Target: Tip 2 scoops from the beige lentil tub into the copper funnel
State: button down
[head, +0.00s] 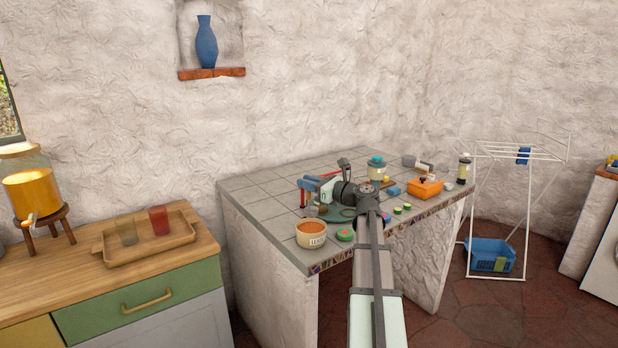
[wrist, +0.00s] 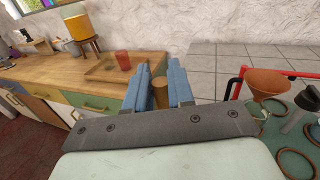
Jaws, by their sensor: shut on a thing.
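The lentil tub (head: 310,241) stands at the counter's front left corner, open, with orange-brown contents and a label. My gripper (head: 308,185) is above the counter behind the tub. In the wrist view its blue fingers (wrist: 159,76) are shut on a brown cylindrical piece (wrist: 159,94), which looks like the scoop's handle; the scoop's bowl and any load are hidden. The copper funnel (wrist: 268,84) shows at the right of the wrist view, beside a red stand (wrist: 239,82), apart from my fingers. I cannot make out the funnel in the head view.
A green and red lid (head: 345,235) lies right of the tub. Rings (wrist: 295,163) lie on a green mat near the funnel. An orange box (head: 424,188), a teal-lidded jar (head: 376,167) and small items crowd the counter's right. Its back left is clear.

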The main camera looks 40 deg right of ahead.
aim_at(308, 213)
jog(key=shift+f, duration=3.95)
jog(key=shift+r, duration=3.65)
jog(key=shift+d, duration=0.1)
